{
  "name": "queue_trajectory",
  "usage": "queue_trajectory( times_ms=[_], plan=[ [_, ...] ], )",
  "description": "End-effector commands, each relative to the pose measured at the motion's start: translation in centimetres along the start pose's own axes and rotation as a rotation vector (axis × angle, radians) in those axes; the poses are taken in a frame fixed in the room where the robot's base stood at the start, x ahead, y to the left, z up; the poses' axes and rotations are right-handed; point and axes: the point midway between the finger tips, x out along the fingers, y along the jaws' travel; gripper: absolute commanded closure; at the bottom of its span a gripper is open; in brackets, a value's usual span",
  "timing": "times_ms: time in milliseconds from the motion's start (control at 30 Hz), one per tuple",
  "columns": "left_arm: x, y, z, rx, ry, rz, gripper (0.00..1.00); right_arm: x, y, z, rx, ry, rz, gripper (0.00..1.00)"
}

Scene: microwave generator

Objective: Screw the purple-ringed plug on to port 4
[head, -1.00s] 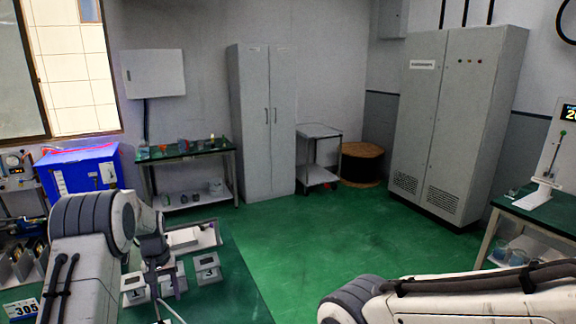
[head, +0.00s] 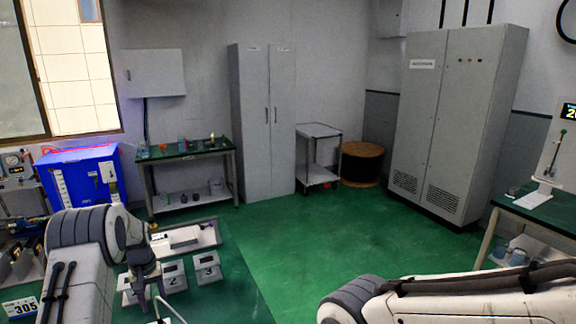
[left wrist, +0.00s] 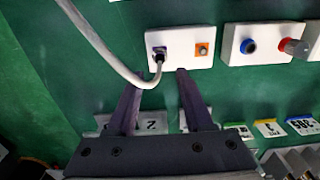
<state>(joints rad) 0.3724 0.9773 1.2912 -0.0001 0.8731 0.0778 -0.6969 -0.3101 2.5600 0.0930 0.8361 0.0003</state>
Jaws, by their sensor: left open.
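My left gripper (left wrist: 159,77) is open, with its two dark fingers apart in the left wrist view. It also shows in the head view (head: 147,282), low over the green bench. A white cable (left wrist: 95,45) curves between the fingers and ends at a dark, purplish plug end (left wrist: 159,54) at a white box (left wrist: 180,40). The fingertips are just short of that box. I cannot tell whether the plug is seated. An orange port (left wrist: 202,49) is on the same box. No number 4 is readable. My right gripper is out of view; only its arm shows.
Another white box (left wrist: 270,57) with a blue ring (left wrist: 248,46) and a red-and-grey plug (left wrist: 293,47) stands to the right. Number tags (left wrist: 267,128) lie near the gripper.

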Motion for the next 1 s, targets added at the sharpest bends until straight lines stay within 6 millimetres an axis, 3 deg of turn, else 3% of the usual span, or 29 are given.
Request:
queue_trajectory(
  times_ms=[200,433,1000],
  plan=[
    [3.7,0.0,0.1,0.0,-0.001,0.0,0.48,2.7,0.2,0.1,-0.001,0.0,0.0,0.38],
    [6.5,0.0,0.0,0.0,-0.001,0.0,0.48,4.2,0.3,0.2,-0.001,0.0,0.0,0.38],
    [7.0,0.0,0.0,0.0,0.0,0.0,0.48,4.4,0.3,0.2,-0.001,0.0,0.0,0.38]
  ],
)
